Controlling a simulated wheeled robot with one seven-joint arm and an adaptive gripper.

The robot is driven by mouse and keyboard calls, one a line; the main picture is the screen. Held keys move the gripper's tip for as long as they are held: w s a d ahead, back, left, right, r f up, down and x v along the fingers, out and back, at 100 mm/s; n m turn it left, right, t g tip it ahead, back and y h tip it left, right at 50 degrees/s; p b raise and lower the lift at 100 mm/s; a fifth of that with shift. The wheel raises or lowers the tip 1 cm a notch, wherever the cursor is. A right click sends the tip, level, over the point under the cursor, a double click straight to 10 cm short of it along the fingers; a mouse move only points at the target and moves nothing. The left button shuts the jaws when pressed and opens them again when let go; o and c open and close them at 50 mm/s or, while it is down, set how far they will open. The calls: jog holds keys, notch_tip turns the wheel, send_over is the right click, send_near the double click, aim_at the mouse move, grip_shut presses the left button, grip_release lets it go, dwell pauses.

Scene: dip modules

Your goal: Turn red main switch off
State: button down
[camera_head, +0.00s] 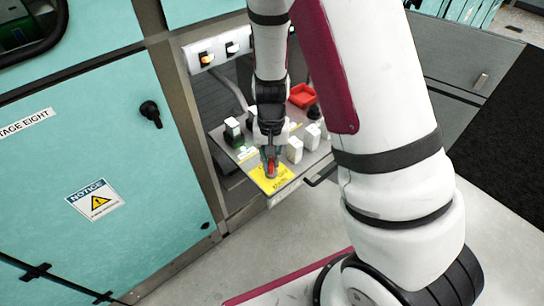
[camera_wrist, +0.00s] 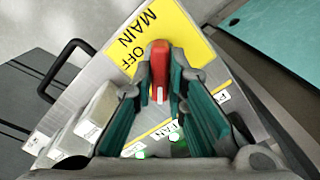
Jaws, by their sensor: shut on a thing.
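The red main switch (camera_wrist: 160,68) has an upright red handle with a white line on it. It sits on a yellow label (camera_wrist: 165,32) reading MAIN and OFF, on a grey metal panel. My gripper (camera_wrist: 161,88) is shut on the red handle, with its teal finger pads on either side of it. In the head view the gripper (camera_head: 270,158) points down at the panel's front edge. A bit of the red switch (camera_head: 271,168) shows there above the yellow label (camera_head: 268,184). The white line points away from the OFF word toward my palm. The base of the switch is partly hidden.
Several white modules (camera_head: 294,150) stand on the panel beside the gripper. A red tray-like part (camera_head: 303,95) lies behind. A black handle (camera_wrist: 62,66) sticks out at the panel's side. A teal cabinet (camera_head: 100,170) with a notice label borders the panel on the left.

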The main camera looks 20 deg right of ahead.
aim_at(271, 161)
jog(key=m+p, duration=0.2)
jog(key=m, duration=0.3)
jog(key=shift+r+m, duration=0.1)
jog(key=shift+m, duration=0.2)
jog(key=shift+m+p, duration=0.95)
jog(key=shift+m, duration=0.95)
jog(key=shift+w, duration=0.1)
jog(key=c, duration=1.6)
grip_release()
notch_tip(271, 161, up, 12)
